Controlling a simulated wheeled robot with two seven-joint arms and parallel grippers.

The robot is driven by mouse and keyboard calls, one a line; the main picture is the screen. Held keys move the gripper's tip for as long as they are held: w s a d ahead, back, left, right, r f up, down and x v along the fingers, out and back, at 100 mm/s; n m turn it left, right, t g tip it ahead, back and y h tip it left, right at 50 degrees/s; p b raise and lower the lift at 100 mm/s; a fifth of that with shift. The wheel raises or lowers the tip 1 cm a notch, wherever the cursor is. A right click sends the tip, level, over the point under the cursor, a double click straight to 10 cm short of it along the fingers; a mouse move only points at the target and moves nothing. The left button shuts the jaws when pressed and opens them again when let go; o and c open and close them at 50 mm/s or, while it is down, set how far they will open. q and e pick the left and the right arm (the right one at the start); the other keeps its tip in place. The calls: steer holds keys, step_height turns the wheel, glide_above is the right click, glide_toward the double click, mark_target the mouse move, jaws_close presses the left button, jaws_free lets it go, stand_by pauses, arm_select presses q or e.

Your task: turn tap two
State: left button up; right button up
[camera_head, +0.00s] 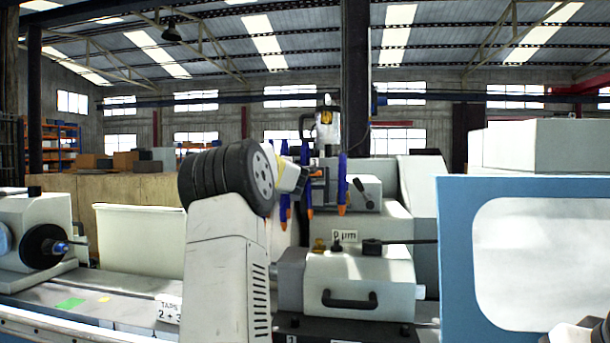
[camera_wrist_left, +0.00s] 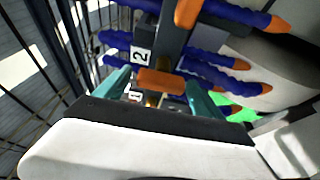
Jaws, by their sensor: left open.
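A plate marked 2 (camera_wrist_left: 141,57) shows in the left wrist view, with an orange tap handle (camera_wrist_left: 162,82) beside it. My left gripper (camera_wrist_left: 163,93) is open, with one teal finger on each side of this handle. I cannot tell whether the fingers touch it. Another orange part (camera_wrist_left: 187,12) is at the top of that view. Blue hoses with orange nozzles (camera_wrist_left: 215,80) lie close to the fingers. In the head view my left gripper (camera_head: 306,181) is mostly hidden behind its wrist, at the hoses (camera_head: 343,178).
The grinder head (camera_head: 345,283) with a black handle is below the hoses. A blue-framed panel (camera_head: 455,265) with a window stands at the right. The grinder bed (camera_head: 110,312) and a headstock (camera_head: 30,235) are at the left. Dark bars (camera_wrist_left: 40,130) are left in the wrist view.

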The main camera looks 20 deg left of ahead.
arm_select(q)
steer(key=v, duration=0.7)
steer(key=shift+s+d, duration=0.25)
steer(key=shift+s, duration=0.05)
